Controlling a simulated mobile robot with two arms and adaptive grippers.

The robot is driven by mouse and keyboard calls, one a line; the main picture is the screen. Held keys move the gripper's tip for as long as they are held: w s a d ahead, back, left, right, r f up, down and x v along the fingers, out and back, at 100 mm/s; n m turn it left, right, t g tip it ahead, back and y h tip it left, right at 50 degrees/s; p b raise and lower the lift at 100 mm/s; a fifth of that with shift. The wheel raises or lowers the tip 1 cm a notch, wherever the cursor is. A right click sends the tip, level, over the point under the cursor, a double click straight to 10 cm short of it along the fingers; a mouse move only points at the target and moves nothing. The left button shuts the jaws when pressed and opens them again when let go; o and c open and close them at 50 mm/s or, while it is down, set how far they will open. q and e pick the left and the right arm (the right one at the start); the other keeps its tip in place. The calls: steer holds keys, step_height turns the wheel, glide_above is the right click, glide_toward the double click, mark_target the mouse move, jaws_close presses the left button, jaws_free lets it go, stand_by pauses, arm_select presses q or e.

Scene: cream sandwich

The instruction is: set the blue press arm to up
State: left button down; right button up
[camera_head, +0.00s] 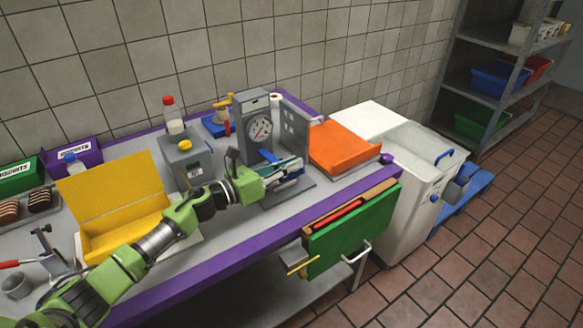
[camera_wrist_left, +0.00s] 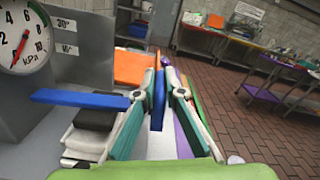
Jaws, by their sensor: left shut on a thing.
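The press is a grey upright stand with a round dial (camera_head: 260,129) on the worktop; the dial also shows at the left of the left wrist view (camera_wrist_left: 24,38). Its blue press arm (camera_head: 267,156) sticks out below the dial, and in the left wrist view the arm (camera_wrist_left: 80,98) runs roughly level towards my fingers. My left gripper (camera_head: 287,172) is in front of the press. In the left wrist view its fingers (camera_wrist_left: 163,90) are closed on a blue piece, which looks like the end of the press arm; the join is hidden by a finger. My right gripper is not in view.
An orange box (camera_head: 343,147) stands right of the press, and a grey box with a bottle (camera_head: 184,160) stands left. A yellow open box (camera_head: 120,200) lies near my left arm. A green drawer front (camera_head: 350,240) sticks out below the worktop edge.

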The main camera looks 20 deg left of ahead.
arm_select(q)
steer(key=w+a+r+n+p, duration=0.2)
steer(key=w+a+r+n, duration=0.7)
steer(key=a+r+n, duration=0.2)
steer(key=shift+w+a+r+n, duration=0.15)
steer(key=shift+a+r+n, duration=0.25)
steer(key=shift+n, duration=0.7)
steer(key=shift+a+f, duration=0.1)
steer(key=c, duration=2.1)
jaws_free()
steer(key=shift+c, duration=0.2)
